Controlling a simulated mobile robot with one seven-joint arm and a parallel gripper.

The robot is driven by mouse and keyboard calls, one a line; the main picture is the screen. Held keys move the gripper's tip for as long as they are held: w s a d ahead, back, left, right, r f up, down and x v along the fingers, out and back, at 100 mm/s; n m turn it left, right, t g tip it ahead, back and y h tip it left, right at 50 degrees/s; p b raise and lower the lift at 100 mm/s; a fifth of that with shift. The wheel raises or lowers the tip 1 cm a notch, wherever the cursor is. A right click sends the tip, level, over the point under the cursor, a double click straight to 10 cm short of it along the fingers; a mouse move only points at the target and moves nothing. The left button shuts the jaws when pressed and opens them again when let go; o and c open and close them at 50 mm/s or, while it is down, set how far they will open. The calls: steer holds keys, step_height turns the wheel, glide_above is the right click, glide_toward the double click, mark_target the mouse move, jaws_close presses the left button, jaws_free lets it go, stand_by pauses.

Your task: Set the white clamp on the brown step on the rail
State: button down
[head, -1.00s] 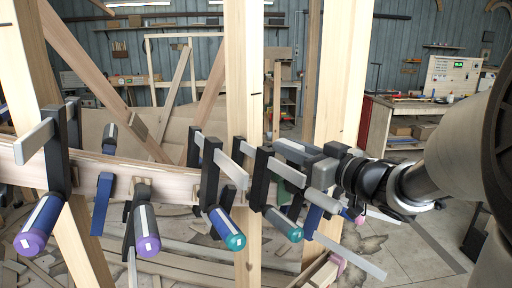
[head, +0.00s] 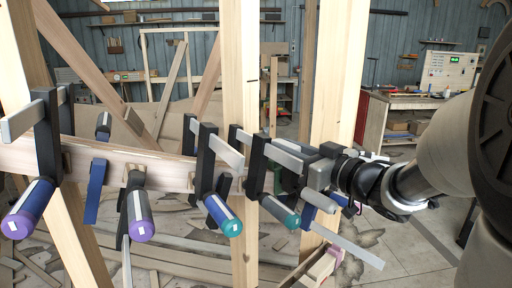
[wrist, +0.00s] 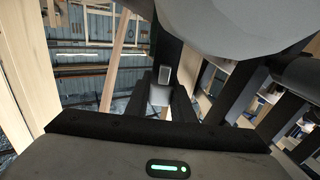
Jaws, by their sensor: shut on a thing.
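My gripper (head: 300,165) is at the right end of the curved wooden rail (head: 110,160), close to the rightmost black clamp with a teal handle (head: 282,213). It is shut on a pale grey-white piece, which I take for the white clamp; its light cylinder (head: 320,201) hangs just below my gripper. In the wrist view a pale block (wrist: 159,96) shows between the dark fingers, and a large grey rounded part fills the top. Much of the clamp is hidden by my gripper. Small brown blocks (head: 135,178) sit along the rail; I cannot tell which is the brown step.
Several black clamps with purple (head: 140,230) and teal (head: 229,226) handles crowd the rail. Upright wooden posts (head: 240,80) (head: 338,75) stand close by. A workbench (head: 400,105) is at the back right. Open floor lies at the right; scrap boards lie below the rail.

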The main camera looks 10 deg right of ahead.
steer(key=shift+f, duration=0.1)
steer(key=shift+f+b, duration=0.35)
stand_by(0.3)
steer(key=c, duration=1.4)
jaws_free()
steer(key=shift+c, duration=0.2)
steer(key=shift+f, duration=0.15)
steer(key=v, duration=1.7)
steer(key=shift+s+p, duration=0.2)
steer(key=shift+p, duration=0.25)
steer(key=shift+w+d, duration=0.1)
